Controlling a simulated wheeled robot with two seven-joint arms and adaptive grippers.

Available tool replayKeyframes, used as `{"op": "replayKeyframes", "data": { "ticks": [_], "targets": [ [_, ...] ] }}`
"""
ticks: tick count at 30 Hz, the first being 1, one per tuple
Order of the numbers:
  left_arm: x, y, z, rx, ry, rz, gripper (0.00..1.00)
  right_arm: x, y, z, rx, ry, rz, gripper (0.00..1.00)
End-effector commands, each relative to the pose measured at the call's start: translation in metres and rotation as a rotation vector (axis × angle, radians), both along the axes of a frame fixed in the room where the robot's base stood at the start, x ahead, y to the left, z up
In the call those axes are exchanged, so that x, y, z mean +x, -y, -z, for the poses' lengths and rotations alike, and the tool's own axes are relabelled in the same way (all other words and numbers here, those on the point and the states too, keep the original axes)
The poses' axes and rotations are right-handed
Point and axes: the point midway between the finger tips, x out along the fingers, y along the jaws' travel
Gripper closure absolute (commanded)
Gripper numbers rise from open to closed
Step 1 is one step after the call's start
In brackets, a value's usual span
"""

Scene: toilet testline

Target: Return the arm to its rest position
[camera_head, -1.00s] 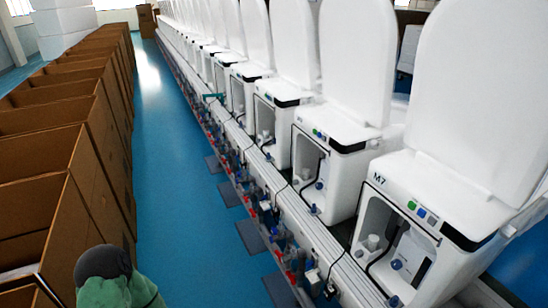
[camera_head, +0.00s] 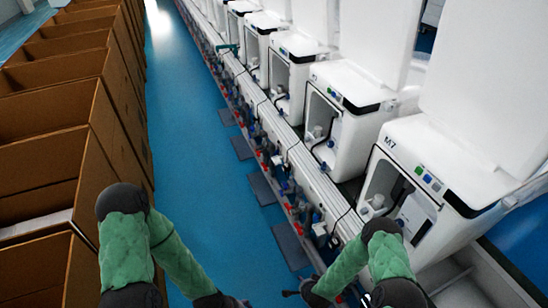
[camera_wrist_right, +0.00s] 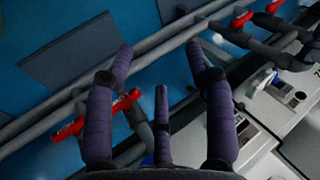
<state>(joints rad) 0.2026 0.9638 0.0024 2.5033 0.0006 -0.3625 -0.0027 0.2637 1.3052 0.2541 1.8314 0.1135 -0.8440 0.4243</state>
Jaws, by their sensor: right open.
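My right arm (camera_head: 375,258), in a green sleeve, reaches over the pipework at the lower right of the head view. Its gripper (camera_head: 298,291) shows small and dark near the bottom edge. In the right wrist view, the right gripper (camera_wrist_right: 159,55) is open, its purple fingers spread with nothing held between them. Grey pipes and floor lie beyond the fingers. My left arm (camera_head: 125,245), also green-sleeved, is at the lower left over the blue aisle. Its gripper (camera_head: 233,302) is cut by the bottom edge, so its jaws cannot be read.
A row of white toilet units, the nearest marked M7 (camera_head: 425,165), runs along the right. Pipes with red valve handles (camera_wrist_right: 97,115) run in front, close to the right gripper. Open cardboard boxes (camera_head: 60,160) line the left. The blue aisle (camera_head: 190,150) between is clear.

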Motion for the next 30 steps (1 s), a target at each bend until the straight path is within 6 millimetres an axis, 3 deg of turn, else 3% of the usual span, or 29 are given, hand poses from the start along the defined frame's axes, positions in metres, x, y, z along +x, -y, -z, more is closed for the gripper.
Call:
{"op": "replayKeyframes", "data": {
  "ticks": [1, 9, 15, 19, 25, 27, 29, 30],
  "targets": [
    [0.0, 0.0, -0.005, 0.0, 0.0, 0.0, 0.28, -0.011, -0.003, -0.022, 0.0, -0.038, -0.07, 0.46],
    [0.0, 0.0, -0.018, 0.0, 0.0, 0.0, 0.28, -0.1, -0.024, -0.12, 0.024, -0.237, -0.482, 0.46],
    [0.0, 0.0, -0.023, 0.0, 0.0, 0.0, 0.28, -0.154, -0.03, -0.167, 0.048, -0.32, -0.68, 0.46],
    [0.0, 0.0, -0.023, 0.0, 0.0, 0.0, 0.28, -0.169, -0.031, -0.177, 0.056, -0.338, -0.728, 0.46],
    [0.0, 0.0, -0.023, 0.0, 0.0, 0.0, 0.28, -0.17, -0.032, -0.178, 0.057, -0.341, -0.734, 0.46],
    [0.0, 0.0, -0.023, 0.0, 0.0, 0.0, 0.47, -0.17, -0.032, -0.178, 0.057, -0.341, -0.733, 0.61],
    [0.0, 0.0, -0.023, 0.0, 0.0, 0.0, 0.61, -0.17, -0.031, -0.178, 0.057, -0.34, -0.733, 0.61],
    [0.0, 0.0, -0.024, 0.0, 0.0, 0.0, 0.61, -0.17, -0.031, -0.178, 0.057, -0.34, -0.733, 0.61]
  ]
}}
